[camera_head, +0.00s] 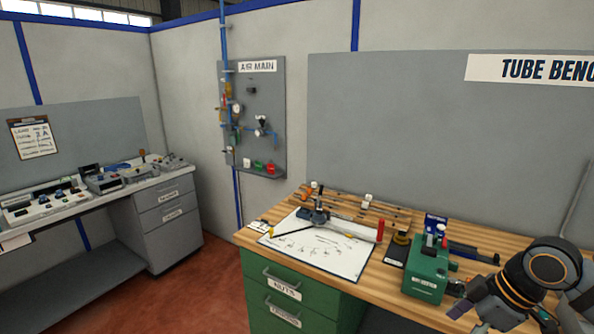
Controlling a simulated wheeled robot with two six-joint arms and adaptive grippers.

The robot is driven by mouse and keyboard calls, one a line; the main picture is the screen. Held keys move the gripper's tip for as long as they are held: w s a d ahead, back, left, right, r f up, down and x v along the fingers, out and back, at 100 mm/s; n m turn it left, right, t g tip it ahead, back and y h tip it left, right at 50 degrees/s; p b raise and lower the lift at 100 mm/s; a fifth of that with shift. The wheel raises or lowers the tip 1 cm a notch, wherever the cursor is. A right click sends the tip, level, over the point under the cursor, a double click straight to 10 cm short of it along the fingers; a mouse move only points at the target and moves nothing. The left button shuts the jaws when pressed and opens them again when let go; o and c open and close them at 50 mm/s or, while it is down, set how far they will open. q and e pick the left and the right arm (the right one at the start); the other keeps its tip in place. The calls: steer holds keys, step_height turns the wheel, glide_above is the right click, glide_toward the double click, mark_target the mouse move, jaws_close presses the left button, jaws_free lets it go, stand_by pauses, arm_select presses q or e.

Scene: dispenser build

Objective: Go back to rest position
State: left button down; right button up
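My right arm comes in at the lower right corner. My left gripper is not in view.
A white sheet (345,262) with drawn marks lies on the bench, with tools on its back edge. Green drawers (283,287) stand below. A grey bench (160,180) with instruments is at the left. An AIR MAIN panel (268,105) hangs on the wall. Red floor (200,285) lies clear between the benches.

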steer(key=w+d+f+m+t, duration=0.3)
steer(key=w+d+f+m, duration=0.4)
steer(key=f, duration=0.5)
steer(key=s+d+f+m+h, duration=0.2)
steer(key=d+f, duration=0.2)
steer(key=f, duration=0.7)
steer(key=s+d+f+m+h, duration=0.15)
steer(key=d+f, duration=0.25)
steer(key=f, duration=0.7)
steer(key=s+a+f+m+g+h, duration=0.2)
steer(key=s+a+f, duration=0.1)
steer(key=s+f, duration=1.35)
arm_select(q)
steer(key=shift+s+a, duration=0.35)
arm_select(e)
steer(key=s+a+f, duration=0.4)
steer(key=s+a, duration=0.1)
steer(key=s, duration=0.2)
steer(key=s+a+f+n+g, duration=0.1)
steer(key=s+a+f, duration=0.3)
steer(key=s, duration=0.3)
steer(key=s+a+f+g, duration=0.1)
steer(key=s+a+f, duration=0.3)
steer(key=s, duration=0.3)
steer(key=shift+a+f+y, duration=0.4)
steer(key=shift+a+y, duration=0.05)
steer(key=shift+a, duration=0.45)
